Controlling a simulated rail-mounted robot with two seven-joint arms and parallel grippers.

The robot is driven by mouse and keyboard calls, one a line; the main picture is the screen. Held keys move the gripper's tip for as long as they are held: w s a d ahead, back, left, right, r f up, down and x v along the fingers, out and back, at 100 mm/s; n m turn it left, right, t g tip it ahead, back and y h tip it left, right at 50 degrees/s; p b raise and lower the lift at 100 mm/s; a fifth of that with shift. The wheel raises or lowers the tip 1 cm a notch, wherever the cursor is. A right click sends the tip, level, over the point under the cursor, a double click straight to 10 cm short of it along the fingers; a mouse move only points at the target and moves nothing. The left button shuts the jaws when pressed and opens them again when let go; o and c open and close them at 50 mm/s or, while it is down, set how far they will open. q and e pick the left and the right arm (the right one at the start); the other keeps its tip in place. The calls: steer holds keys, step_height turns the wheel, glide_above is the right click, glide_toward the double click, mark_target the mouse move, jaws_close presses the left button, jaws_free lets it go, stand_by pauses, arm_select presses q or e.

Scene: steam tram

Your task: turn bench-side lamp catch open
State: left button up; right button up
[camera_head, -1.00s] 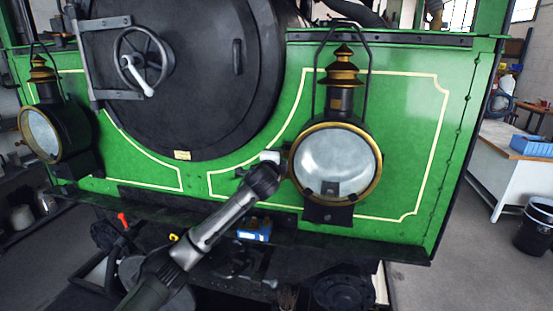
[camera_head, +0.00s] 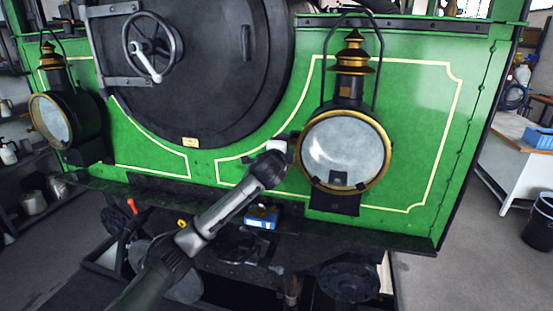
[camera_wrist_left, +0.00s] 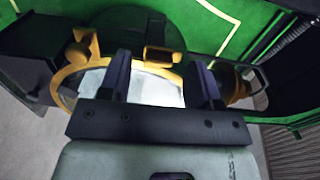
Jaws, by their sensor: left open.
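The bench-side lamp (camera_head: 345,150) is the round brass-rimmed one at the right of the green front, with a brass chimney and a pale glass. My left gripper (camera_head: 277,150) is close by the left edge of its rim; the head view does not show its fingers clearly. In the left wrist view my open left gripper (camera_wrist_left: 160,75) has its fingers apart, with the lamp's glass (camera_wrist_left: 150,88) behind them. A small brass piece (camera_wrist_left: 160,54), likely the catch, lies between the fingers in the picture. I cannot tell whether they touch it. My right gripper is not in view.
A second lamp (camera_head: 55,120) hangs at the left of the front. The round black door (camera_head: 215,75) with its handwheel (camera_head: 150,52) is between the lamps. A white bench (camera_head: 520,160) with a blue bin stands at the right. A dark ledge runs below the lamps.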

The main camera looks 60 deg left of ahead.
arm_select(q)
steer(key=b+v, duration=0.2)
steer(key=v, duration=1)
steer(key=shift+s, duration=0.2)
steer(key=shift+d, duration=0.1)
